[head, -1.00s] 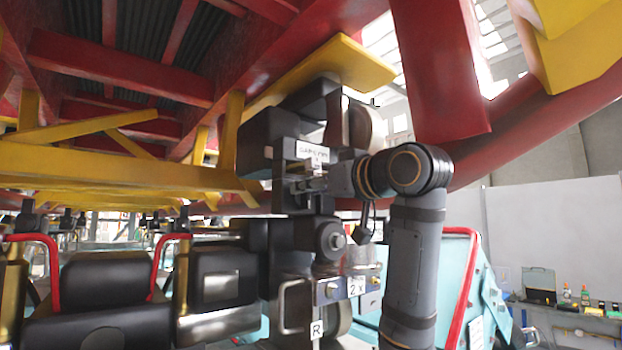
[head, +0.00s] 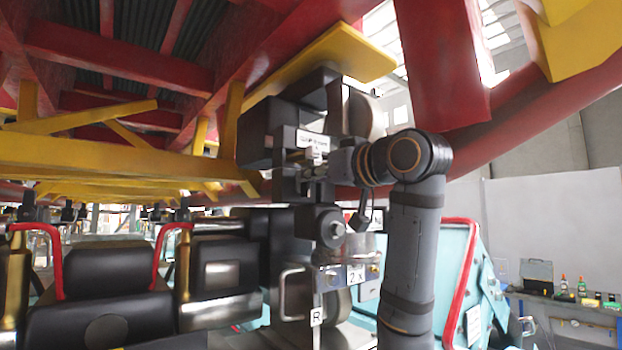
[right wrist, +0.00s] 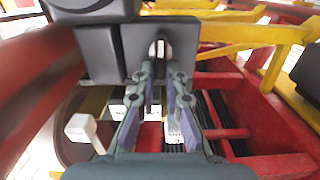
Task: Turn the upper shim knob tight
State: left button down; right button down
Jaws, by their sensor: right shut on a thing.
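The upper shim knob (right wrist: 158,47) shows as a small, pale, shiny part in front of a dark bracket plate in the right wrist view. My right gripper (right wrist: 160,70) is shut on it, with one finger on each side. In the head view, my right gripper (head: 318,168) reaches in from the right, just below a white label (head: 312,140) on the dark wheel assembly (head: 258,145). The gripper hides most of the knob there, and how tight the knob is cannot be seen. My left gripper is not in view.
Below are a "2 X" plate (head: 356,273) and an "R" tag (head: 316,317). A yellow beam (head: 120,160) and red track steel (head: 438,70) close in from above and the sides. A red rail (head: 462,280) stands right of my arm. A workbench (head: 570,310) is far right.

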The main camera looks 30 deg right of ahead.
jog(key=m+b, duration=0.3)
jog(key=m, duration=0.1)
jog(key=d+f+m+b, duration=0.1)
jog(key=m+b, duration=0.2)
jog(key=m, duration=0.2)
jog(key=m+b, duration=0.3)
jog(key=m, duration=0.1)
jog(key=shift+d+f+m, duration=0.35)
jog(key=shift+m, duration=0.05)
jog(key=shift+w+f+m+b, duration=0.1)
jog(key=shift+f+m+b, duration=0.1)
jog(key=shift+m+b, duration=1.4)
jog(key=shift+m+p, duration=0.3)
jog(key=shift+m, duration=0.2)
jog(key=c, duration=1.4)
grip_release()
jog(key=shift+d, duration=0.1)
